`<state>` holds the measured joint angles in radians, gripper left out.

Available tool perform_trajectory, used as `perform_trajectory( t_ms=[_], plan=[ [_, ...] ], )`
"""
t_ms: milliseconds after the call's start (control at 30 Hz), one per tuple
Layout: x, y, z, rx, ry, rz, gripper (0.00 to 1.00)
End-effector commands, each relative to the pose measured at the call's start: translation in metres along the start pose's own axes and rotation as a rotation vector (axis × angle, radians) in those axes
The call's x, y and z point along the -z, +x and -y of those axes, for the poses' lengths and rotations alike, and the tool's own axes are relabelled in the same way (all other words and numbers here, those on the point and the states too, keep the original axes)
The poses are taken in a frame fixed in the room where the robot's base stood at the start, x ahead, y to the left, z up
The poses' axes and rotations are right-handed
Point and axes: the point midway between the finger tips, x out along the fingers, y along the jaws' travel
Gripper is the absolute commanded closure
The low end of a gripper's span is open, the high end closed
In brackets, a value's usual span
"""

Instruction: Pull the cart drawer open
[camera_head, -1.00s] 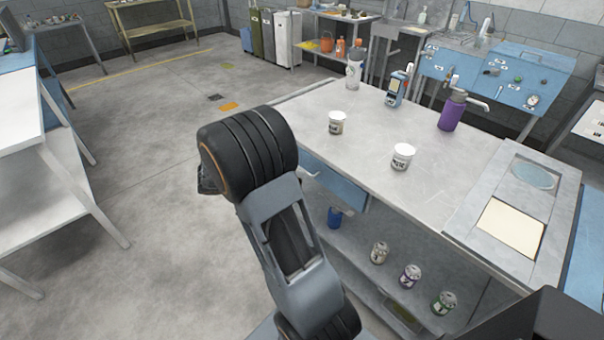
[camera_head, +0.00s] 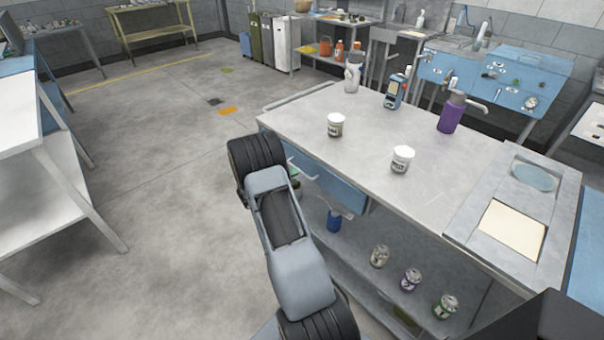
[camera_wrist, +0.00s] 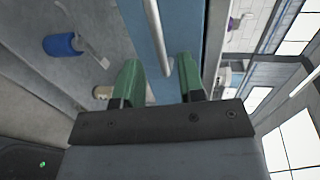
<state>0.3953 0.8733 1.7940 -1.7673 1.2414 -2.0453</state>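The cart (camera_head: 290,120) has a grey top and a blue drawer (camera_head: 342,190) under its left front edge. The drawer has a pale bar handle (camera_head: 304,172). In the wrist view the handle (camera_wrist: 157,38) runs down the blue drawer front (camera_wrist: 184,30), its end in line with the gap between my fingers. My gripper (camera_wrist: 160,72) is open, with two green fingers on either side of that line. It holds nothing. Whether the handle is within finger depth is hard to tell. In the head view my arm mostly hides the gripper.
White-lidded jars (camera_head: 403,159), a purple bottle (camera_head: 451,112) and a blue device (camera_head: 396,91) stand on the cart top. The lower shelf holds a blue container (camera_head: 334,220) and several cans (camera_head: 411,280). The floor to the left is clear up to a white table (camera_head: 60,190).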

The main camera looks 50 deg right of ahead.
Motion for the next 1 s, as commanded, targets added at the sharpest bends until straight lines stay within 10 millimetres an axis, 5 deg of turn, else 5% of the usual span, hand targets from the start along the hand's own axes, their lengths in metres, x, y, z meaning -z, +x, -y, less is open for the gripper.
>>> perform_trajectory(
  t_ms=[300,800,1000],
  plan=[
    [0.000,0.042,0.000,-0.001,0.001,-0.002,0.64],
    [0.000,0.052,0.000,-0.001,0.001,0.000,0.64],
    [0.000,0.052,0.000,-0.001,0.001,0.000,0.83]
  ],
)
